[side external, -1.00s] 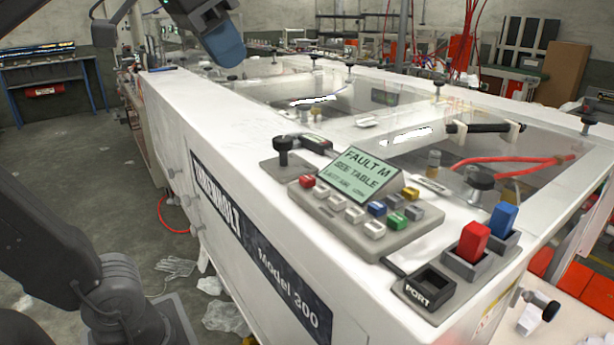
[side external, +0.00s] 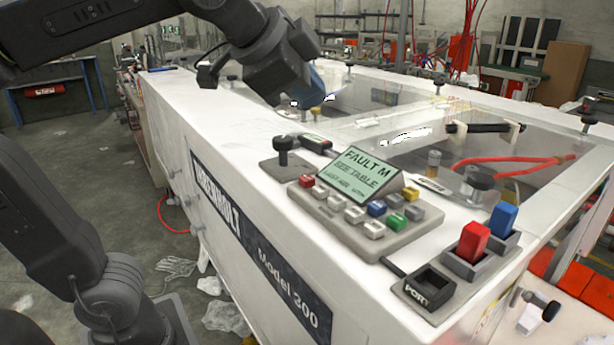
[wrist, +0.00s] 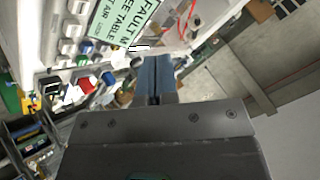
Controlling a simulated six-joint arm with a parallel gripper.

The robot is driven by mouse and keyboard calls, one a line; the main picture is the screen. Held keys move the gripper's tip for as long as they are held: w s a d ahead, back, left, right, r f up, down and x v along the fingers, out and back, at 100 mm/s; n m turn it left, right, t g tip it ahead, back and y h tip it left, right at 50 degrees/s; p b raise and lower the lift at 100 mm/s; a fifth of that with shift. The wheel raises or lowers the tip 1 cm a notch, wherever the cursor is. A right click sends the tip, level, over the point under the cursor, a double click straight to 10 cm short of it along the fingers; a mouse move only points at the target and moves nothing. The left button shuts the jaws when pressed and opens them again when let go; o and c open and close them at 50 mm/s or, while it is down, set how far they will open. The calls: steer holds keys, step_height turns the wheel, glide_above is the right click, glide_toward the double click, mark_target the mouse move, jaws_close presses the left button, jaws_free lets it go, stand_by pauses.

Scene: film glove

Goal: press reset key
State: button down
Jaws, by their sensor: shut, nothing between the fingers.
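A grey control panel (side external: 345,222) on the white machine carries several small keys: a red key (side external: 307,181), white keys (side external: 355,215), a blue key (side external: 377,208), a green key (side external: 396,222) and a yellow key (side external: 410,194). No reset label is readable.
A red switch (side external: 473,242) and a blue switch (side external: 502,220) stand upright right of the panel, near the PORT socket (side external: 430,290). A black knob (side external: 284,149) stands left of the display. Red hoses (side external: 515,164) lie at the right. The air above the panel is clear.

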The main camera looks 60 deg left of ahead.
mark_target(308, 179)
steer(key=shift+f, duration=0.1)
steer(key=shift+f, duration=4.3)
steer(key=shift+f, duration=0.15)
steer(key=shift+f, duration=0.25)
steer(key=shift+f, duration=0.45)
steer(key=shift+r, duration=0.85)
steer(key=shift+r, duration=2.55)
